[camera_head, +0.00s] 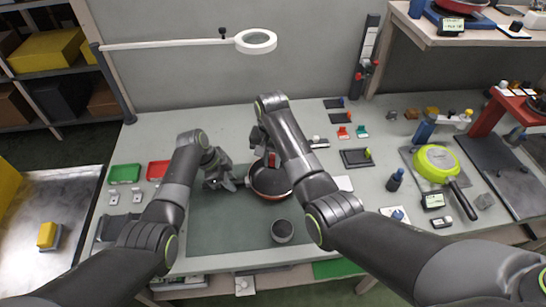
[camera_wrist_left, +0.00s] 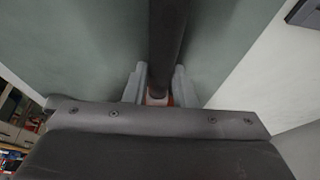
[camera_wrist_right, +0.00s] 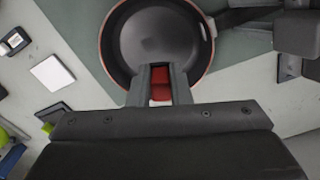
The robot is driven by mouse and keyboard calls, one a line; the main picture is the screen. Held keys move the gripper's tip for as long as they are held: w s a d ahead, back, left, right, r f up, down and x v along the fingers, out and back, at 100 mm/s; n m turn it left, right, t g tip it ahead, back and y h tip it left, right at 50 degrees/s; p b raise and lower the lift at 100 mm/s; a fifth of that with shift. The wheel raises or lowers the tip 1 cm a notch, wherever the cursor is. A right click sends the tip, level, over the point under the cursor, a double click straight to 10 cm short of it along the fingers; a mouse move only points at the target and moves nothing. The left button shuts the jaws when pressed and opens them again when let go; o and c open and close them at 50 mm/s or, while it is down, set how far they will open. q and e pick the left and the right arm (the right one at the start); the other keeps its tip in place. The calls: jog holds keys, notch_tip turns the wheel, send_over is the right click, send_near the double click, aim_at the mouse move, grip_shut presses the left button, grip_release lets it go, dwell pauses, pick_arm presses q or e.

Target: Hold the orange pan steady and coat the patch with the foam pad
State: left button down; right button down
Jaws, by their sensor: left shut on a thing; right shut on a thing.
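The orange pan (camera_head: 268,188) has a dark inside and an orange rim, and sits on the dark green mat (camera_head: 225,235). It also shows in the right wrist view (camera_wrist_right: 125,40). My left gripper (camera_head: 228,182) is left of the pan, shut on its dark handle, which runs between the fingers in the left wrist view (camera_wrist_left: 168,45). My right gripper (camera_head: 270,160) is above the pan's near-wall side, shut on a red block (camera_wrist_right: 160,80), apparently the foam pad's holder. The pad's underside is hidden. The pan floor looks grey and slightly shiny; I cannot make out a distinct patch.
A round grey cup (camera_head: 283,231) stands on the mat in front of the pan. A green pan (camera_head: 436,162) is at the right. Green (camera_head: 125,173) and red (camera_head: 158,169) trays lie at the left. A white magnifier arm (camera_head: 180,43) hangs above the back. The mat's front left is clear.

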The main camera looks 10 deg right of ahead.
aim_at(274, 182)
jog(key=shift+f, duration=3.6)
jog(key=shift+s+f, duration=0.15)
jog(key=shift+s, duration=1.65)
jog(key=shift+w, duration=1.8)
jog(key=shift+d, duration=0.35)
jog(key=shift+s+a, duration=0.1)
jog(key=shift+s, duration=1.8)
jog(key=shift+w, duration=1.95)
jog(key=shift+r, duration=4.1)
